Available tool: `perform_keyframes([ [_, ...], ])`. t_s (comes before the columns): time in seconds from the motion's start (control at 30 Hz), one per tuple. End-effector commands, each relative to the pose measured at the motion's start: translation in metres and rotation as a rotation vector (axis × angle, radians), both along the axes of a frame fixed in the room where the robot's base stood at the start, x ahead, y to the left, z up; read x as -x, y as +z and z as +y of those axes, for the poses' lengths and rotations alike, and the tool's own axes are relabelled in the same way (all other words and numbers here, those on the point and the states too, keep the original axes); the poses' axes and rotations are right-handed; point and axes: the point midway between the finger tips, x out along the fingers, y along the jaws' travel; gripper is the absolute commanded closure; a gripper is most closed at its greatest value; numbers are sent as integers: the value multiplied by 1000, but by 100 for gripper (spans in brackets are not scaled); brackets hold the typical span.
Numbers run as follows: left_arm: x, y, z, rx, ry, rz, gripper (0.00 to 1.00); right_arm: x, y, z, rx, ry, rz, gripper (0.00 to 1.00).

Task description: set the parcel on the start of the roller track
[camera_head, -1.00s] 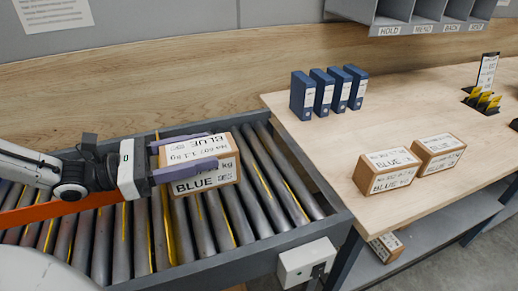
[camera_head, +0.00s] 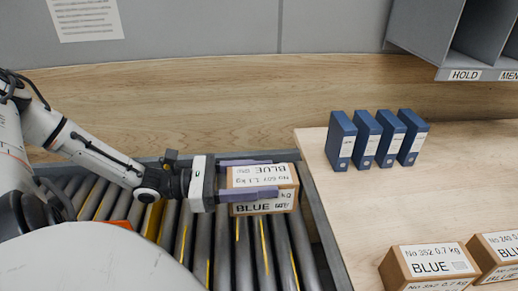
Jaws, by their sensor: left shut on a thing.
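The parcel (camera_head: 264,206) is a brown cardboard box with white labels reading "BLUE" and "No 607 1.1 kg". My left gripper (camera_head: 268,178) is shut on it, with purple fingers along its far and near sides. The parcel is over the right end of the roller track (camera_head: 222,250), close to the end rail. I cannot tell whether its underside touches the rollers. The track has grey rollers, some with yellow stripes. My right gripper is not in view.
A wooden table (camera_head: 345,225) adjoins the track's right end. Several blue binders (camera_head: 341,140) stand on it. Two labelled boxes (camera_head: 430,262) (camera_head: 500,252) sit at its front. A grey shelf unit (camera_head: 470,50) hangs at the upper right. Rollers in front of the parcel are bare.

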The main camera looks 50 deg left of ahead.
Motion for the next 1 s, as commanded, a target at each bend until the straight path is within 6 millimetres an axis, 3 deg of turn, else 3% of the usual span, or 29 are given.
perform_keyframes([
  [0.17, -1, -8, -1, 6, -2, -12, 100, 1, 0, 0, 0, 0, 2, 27],
  [0.47, -2, -42, -1, 6, -1, -12, 100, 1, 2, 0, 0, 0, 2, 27],
  [0.87, -2, -47, -1, 5, -2, -13, 100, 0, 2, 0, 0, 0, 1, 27],
  [0.9, 0, -51, 0, 0, -1, -1, 39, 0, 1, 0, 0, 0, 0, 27],
  [1.0, 0, -51, 0, 0, -1, -1, 27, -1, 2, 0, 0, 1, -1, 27],
])
